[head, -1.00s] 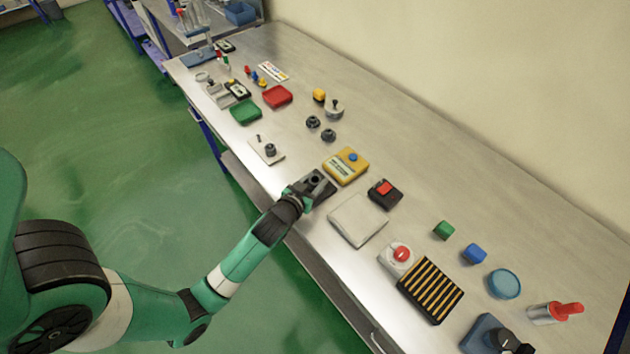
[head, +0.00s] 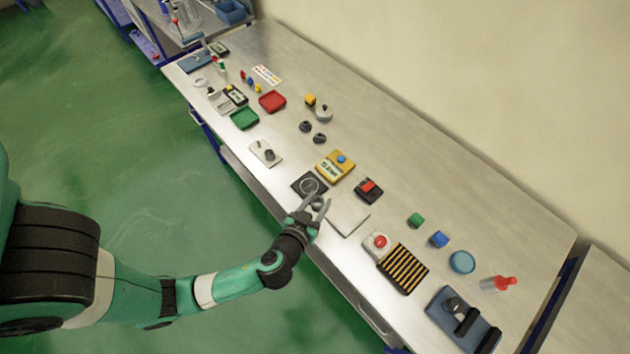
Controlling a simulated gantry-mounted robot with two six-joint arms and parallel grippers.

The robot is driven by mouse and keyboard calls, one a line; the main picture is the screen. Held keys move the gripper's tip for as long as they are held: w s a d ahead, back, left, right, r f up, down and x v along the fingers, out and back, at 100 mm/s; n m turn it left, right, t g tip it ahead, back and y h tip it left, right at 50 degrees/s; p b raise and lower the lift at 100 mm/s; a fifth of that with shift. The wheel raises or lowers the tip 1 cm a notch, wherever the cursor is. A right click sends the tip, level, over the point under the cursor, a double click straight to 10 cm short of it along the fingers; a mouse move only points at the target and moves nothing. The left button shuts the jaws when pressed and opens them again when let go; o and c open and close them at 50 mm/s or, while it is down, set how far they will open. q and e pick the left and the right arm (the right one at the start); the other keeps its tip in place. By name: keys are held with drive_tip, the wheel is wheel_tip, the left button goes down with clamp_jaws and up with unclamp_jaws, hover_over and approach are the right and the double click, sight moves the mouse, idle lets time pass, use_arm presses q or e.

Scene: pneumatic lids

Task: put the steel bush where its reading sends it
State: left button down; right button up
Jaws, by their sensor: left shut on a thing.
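My left gripper (head: 317,199) is shut on a small grey round piece, which looks like the steel bush (head: 317,204). It holds the bush near the front edge of the bench, just in front of a black pad (head: 298,183) with a ring mark. The pad's ring is bare. A yellow meter (head: 327,174) with a display and a blue button stands just behind the pad; its reading is too small to make out. A green tray (head: 244,118) and a red tray (head: 272,102) lie farther up the bench. My right gripper is out of view.
A pale flat plate (head: 348,216) lies right of the gripper. A black box with a red switch (head: 368,190), a red button (head: 380,241) and a striped block (head: 403,268) stand nearby. A plate with a peg (head: 265,153) lies to the left.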

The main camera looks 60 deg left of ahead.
use_arm(q)
drive_tip(key=shift+s+d+r, duration=0.1)
drive_tip(key=shift+d, duration=0.2)
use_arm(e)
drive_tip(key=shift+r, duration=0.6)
use_arm(q)
drive_tip(key=shift+a, duration=0.1)
drive_tip(key=shift+a+r+y, duration=0.2)
drive_tip(key=shift+a+y, duration=0.1)
drive_tip(key=shift+a, duration=0.25)
drive_tip(key=shift+w+a+f+n, duration=0.15)
drive_tip(key=shift+w+a+n, duration=0.1)
drive_tip(key=shift+n, duration=0.05)
drive_tip(key=w+d+r+m+t+h, duration=0.3)
drive_tip(key=w+d+m+h, duration=0.5)
drive_tip(key=d, duration=0.4)
drive_tip(key=s+r+h+p, duration=0.1)
drive_tip(key=s+r+p, duration=0.6)
drive_tip(key=r+p, duration=0.3)
drive_tip(key=p, duration=0.3)
drive_tip(key=shift+s+a+r, duration=0.15)
drive_tip(key=shift+s+r, duration=0.1)
drive_tip(key=shift+s, duration=0.15)
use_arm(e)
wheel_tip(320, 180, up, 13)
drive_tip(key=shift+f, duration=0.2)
